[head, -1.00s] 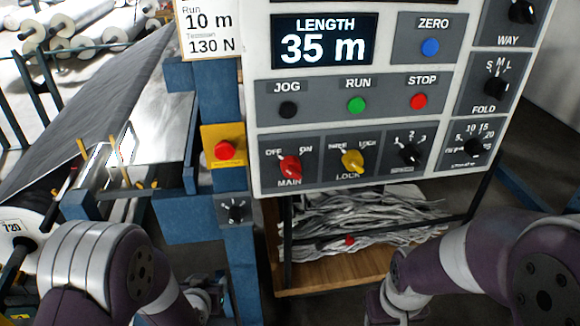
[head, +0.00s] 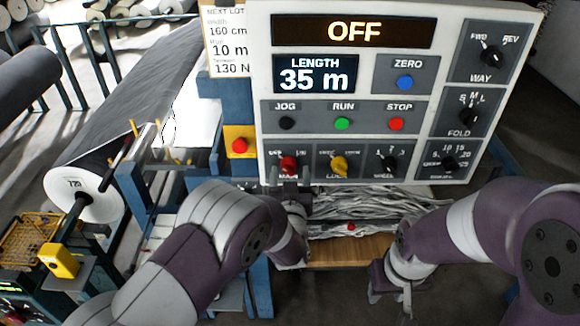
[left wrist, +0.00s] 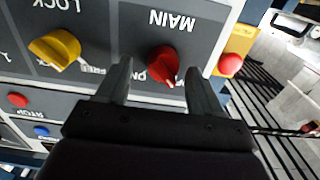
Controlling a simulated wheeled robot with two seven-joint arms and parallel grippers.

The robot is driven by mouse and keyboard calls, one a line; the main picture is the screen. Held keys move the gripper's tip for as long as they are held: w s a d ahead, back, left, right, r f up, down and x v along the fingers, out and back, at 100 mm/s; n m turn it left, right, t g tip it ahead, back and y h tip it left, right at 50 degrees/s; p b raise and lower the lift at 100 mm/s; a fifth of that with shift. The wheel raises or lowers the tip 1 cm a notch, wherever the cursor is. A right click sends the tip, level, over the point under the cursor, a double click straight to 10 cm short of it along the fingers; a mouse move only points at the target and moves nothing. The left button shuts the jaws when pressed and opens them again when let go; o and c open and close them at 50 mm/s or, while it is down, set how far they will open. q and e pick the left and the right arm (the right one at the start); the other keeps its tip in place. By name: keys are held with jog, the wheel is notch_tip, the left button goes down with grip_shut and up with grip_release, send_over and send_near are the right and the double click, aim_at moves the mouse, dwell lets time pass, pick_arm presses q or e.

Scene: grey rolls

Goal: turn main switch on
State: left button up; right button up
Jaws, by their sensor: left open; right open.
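The red MAIN switch knob (head: 289,163) is at the lower left of the white control panel (head: 254,100). The panel's top display (head: 340,32) reads OFF. My left gripper (head: 288,174) is open just in front of the knob. In the left wrist view the red knob (left wrist: 163,62) shows between the spread fingertips of my left gripper (left wrist: 158,74), with gaps on both sides; I cannot tell whether the tips reach past it. My right gripper (head: 389,303) is low in front of the wooden shelf, away from the panel, and open.
The yellow LOCK knob (head: 339,166) sits right of MAIN; it also shows in the left wrist view (left wrist: 55,50). A red button on a yellow plate (head: 239,146) is just left of the panel. Grey scraps (head: 365,206) lie below the panel.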

pick_arm(q)
jog(key=shift+w+a, duration=0.1)
jog(key=shift+w, duration=0.35)
jog(key=shift+w+a+f, duration=0.2)
jog(key=shift+w, duration=0.25)
jog(key=shift+s+d+r, duration=0.1)
jog(key=shift+s, duration=0.05)
jog(key=c, duration=1)
jog(key=shift+c, duration=0.2)
